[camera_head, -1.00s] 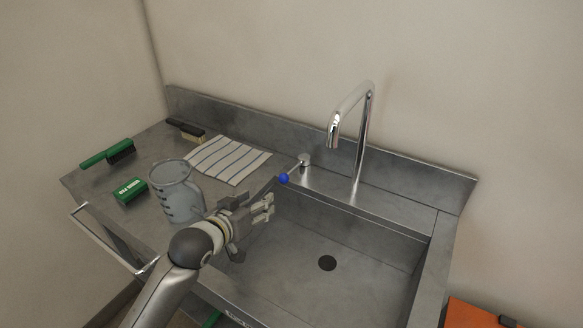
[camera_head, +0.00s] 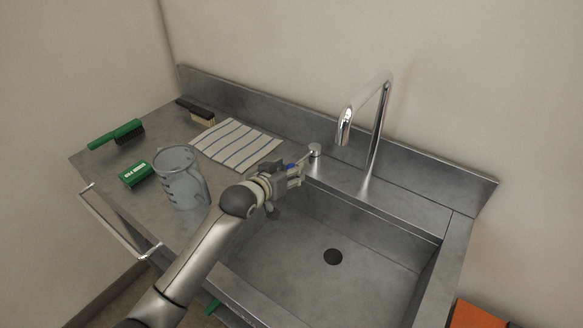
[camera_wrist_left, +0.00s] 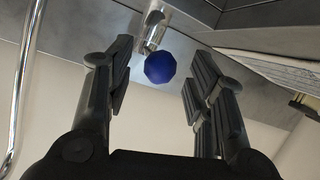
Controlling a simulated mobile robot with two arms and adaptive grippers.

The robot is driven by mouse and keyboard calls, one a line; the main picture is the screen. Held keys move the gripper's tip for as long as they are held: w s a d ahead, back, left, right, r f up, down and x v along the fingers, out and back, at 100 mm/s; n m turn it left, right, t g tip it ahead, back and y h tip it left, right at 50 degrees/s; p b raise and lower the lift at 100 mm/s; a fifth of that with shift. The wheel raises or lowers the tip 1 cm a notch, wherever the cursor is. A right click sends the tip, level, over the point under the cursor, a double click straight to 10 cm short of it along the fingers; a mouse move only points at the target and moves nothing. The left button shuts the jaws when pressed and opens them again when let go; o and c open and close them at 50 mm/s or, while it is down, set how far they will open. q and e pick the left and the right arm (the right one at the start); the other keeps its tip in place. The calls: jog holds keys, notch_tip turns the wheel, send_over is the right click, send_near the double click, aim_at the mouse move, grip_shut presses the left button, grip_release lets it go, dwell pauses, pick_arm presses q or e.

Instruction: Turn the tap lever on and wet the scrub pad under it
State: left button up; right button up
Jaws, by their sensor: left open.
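The tap (camera_head: 377,135) is a tall chrome spout at the back of the sink, and no water shows from it. Its lever (camera_head: 313,152) stands to its left and ends in a blue ball knob (camera_head: 290,166). In the left wrist view the blue knob (camera_wrist_left: 160,67) sits between the open fingers of my left gripper (camera_wrist_left: 155,85), with space on both sides. In the head view my left gripper (camera_head: 295,174) is at the lever and hides part of it. A green block with white lettering, perhaps the scrub pad (camera_head: 136,174), lies on the left counter. My right gripper is not in view.
A grey translucent jug (camera_head: 181,178) stands left of my left arm. A striped cloth (camera_head: 237,144), a green brush (camera_head: 118,134) and a dark-handled brush (camera_head: 196,111) lie on the counter. The sink basin (camera_head: 310,245) is empty.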

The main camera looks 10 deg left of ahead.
pick_arm(q)
jog(key=shift+x, duration=1.05)
grip_shut()
